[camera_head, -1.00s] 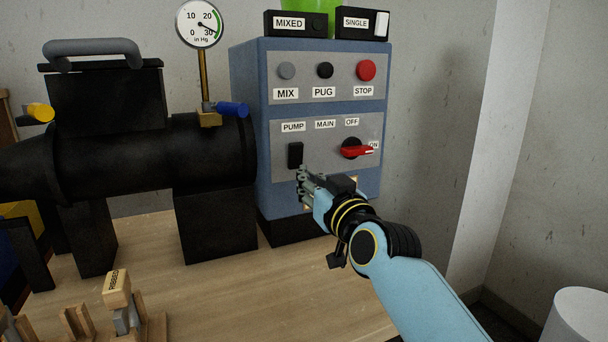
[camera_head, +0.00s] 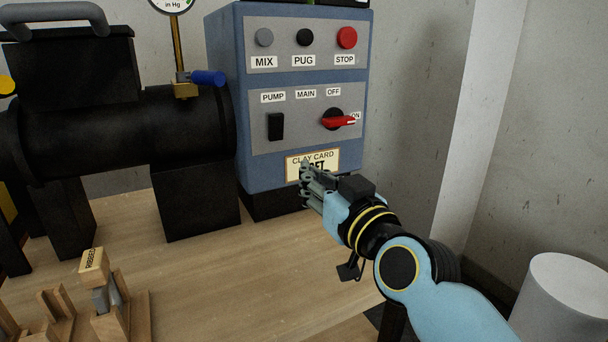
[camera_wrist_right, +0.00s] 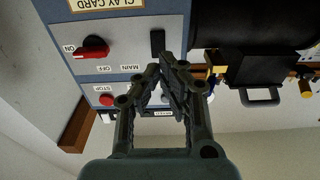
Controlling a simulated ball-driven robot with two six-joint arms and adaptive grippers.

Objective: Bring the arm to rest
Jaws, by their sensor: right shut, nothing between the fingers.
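My right gripper (camera_head: 306,174) is in front of the lower part of the blue control box, shut and empty. Its fingertips cover part of the clay card plate (camera_head: 297,161). In the right wrist view the gripper (camera_wrist_right: 165,72) has its fingers together, with the box face beyond them upside down. The red main switch (camera_head: 338,121) has its handle towards ON, and it also shows in the wrist view (camera_wrist_right: 94,48). The black pump switch (camera_head: 275,126) is left of it. My left gripper is not in view.
The blue control box (camera_head: 222,100) stands at the back of the wooden table (camera_head: 235,285). A black machine (camera_head: 120,130) is to its left. Wooden racks (camera_head: 125,315) stand at the front left. A white cylinder (camera_head: 565,300) is at right. The middle of the table is clear.

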